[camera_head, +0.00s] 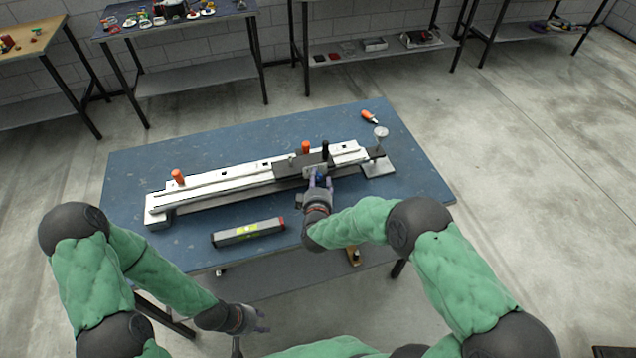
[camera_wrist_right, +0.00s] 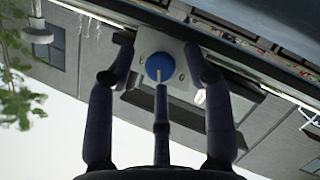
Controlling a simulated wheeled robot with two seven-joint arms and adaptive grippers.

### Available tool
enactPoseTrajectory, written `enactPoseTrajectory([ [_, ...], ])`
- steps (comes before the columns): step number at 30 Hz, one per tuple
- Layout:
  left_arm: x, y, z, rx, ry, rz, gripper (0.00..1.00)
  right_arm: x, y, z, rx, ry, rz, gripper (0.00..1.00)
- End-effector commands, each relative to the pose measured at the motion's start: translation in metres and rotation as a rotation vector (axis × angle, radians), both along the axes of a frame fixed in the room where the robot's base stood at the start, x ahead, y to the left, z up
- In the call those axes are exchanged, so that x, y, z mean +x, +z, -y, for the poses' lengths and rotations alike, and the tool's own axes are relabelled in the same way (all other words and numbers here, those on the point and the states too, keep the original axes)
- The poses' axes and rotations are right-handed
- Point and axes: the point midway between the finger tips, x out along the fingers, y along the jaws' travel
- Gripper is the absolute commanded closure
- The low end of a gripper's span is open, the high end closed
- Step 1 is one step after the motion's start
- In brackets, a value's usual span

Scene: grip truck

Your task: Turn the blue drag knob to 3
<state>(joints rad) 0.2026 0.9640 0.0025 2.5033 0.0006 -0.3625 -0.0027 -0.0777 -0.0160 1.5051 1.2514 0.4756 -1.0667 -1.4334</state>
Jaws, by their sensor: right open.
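The blue drag knob (camera_wrist_right: 160,67) shows in the right wrist view as a round blue disc on a light plate. In the head view it is a small blue patch (camera_head: 320,175) at the front of the dark carriage on the long white rail device (camera_head: 235,184). My right gripper (camera_wrist_right: 163,75) is open, with its fingers on either side of the knob; I cannot tell whether they touch it. It also shows in the head view (camera_head: 319,181). No number marks are readable. My left gripper (camera_head: 262,320) hangs empty in front of the table; its jaw opening is unclear.
The device lies on a blue table (camera_head: 130,195). A grey spirit level (camera_head: 248,232) lies in front of it, and an orange-handled tool (camera_head: 369,116) lies at the back right. The table's left front is clear.

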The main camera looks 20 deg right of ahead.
Motion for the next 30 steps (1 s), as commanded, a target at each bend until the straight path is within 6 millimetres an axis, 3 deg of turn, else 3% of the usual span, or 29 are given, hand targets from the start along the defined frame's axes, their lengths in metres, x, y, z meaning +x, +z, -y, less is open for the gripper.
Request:
enactPoseTrajectory([
  [7, 0.0001, 0.0002, 0.0000, 0.000, 0.000, 0.000, 0.60, 0.0004, 0.0000, 0.0002, 0.000, 0.000, 0.000, 0.51],
  [12, 0.0001, 0.0002, -0.0001, 0.000, 0.000, 0.000, 0.60, 0.0002, -0.0001, 0.0002, 0.000, -0.001, -0.001, 0.99],
  [23, 0.0002, 0.0014, 0.0000, 0.000, 0.000, 0.000, 0.60, -0.0002, -0.0004, 0.0004, 0.027, 0.000, -0.004, 1.00],
  [30, 0.0000, 0.0057, 0.0000, 0.000, 0.000, 0.000, 0.60, -0.0005, 0.0004, 0.0019, 0.146, -0.002, -0.009, 1.00],
])
